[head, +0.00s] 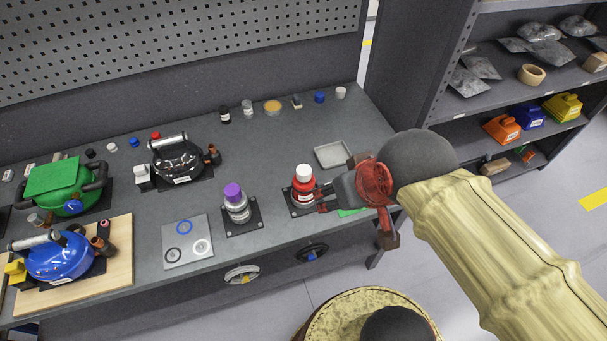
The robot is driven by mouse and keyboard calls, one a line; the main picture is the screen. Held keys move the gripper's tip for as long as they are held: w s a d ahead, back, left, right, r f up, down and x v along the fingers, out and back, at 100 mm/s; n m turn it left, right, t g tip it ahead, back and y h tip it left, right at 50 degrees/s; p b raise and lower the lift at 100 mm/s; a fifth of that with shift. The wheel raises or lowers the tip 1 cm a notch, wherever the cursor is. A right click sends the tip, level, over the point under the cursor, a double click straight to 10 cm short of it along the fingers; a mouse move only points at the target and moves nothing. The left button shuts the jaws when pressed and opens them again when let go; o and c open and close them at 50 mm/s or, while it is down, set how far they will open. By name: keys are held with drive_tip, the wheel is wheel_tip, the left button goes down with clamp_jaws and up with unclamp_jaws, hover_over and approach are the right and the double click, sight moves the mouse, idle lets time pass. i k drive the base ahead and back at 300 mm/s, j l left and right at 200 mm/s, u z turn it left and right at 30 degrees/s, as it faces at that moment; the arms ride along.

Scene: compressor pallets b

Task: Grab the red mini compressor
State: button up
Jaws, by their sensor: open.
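The red mini compressor (303,191) is a small upright red body with a white cap. It stands on a black base plate (294,205) near the front edge of the workbench. My gripper (325,196) reaches in from the right and is open, its fingertips close to the right side of the red compressor. Whether they touch it or lie around it cannot be told. My gripper hides part of the plate's right side.
A silver mini compressor with a purple cap (237,205) stands to the left on its own plate. A grey tray (333,154) lies behind my gripper. Black (180,160), green (62,186) and blue (60,258) compressors are farther left. Shelves (540,75) stand at right.

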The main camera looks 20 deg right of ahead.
sight(302, 192)
drive_tip(key=l, duration=0.7)
drive_tip(key=k+l+u, duration=0.1)
drive_tip(key=l, duration=0.55)
drive_tip(key=k+l, duration=0.1)
drive_tip(key=l, duration=0.6)
